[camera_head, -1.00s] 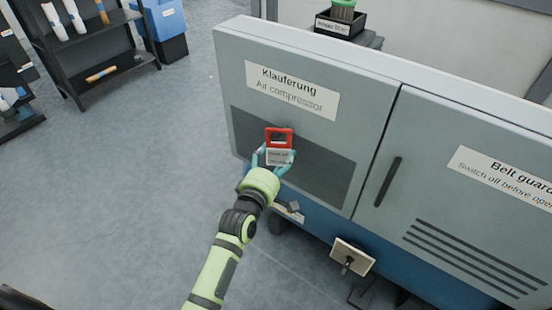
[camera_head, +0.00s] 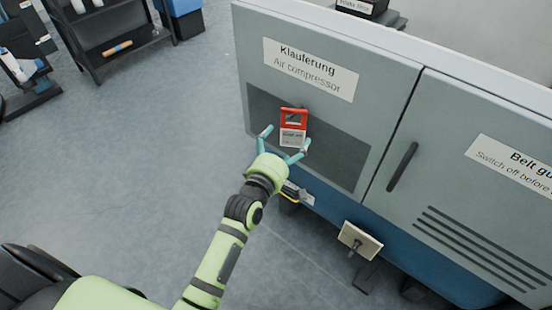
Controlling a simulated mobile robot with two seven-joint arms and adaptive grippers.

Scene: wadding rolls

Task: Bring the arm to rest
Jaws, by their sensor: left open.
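My left arm reaches up from the bottom of the head view, and its gripper (camera_head: 285,142) is open. Its two teal fingers are spread to either side of the lower part of a red and white tag-like item (camera_head: 293,127) on the dark panel of the cabinet. I see nothing held between the fingers. Whether a fingertip touches the item or the panel I cannot tell. My right gripper is not in view.
The grey cabinet (camera_head: 330,40) labelled air compressor fills the right, with a dark handle (camera_head: 402,167) and a small beige plate (camera_head: 360,241) low down. A black shelf rack (camera_head: 108,42) stands at the back left. The floor (camera_head: 150,150) left of the arm is clear.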

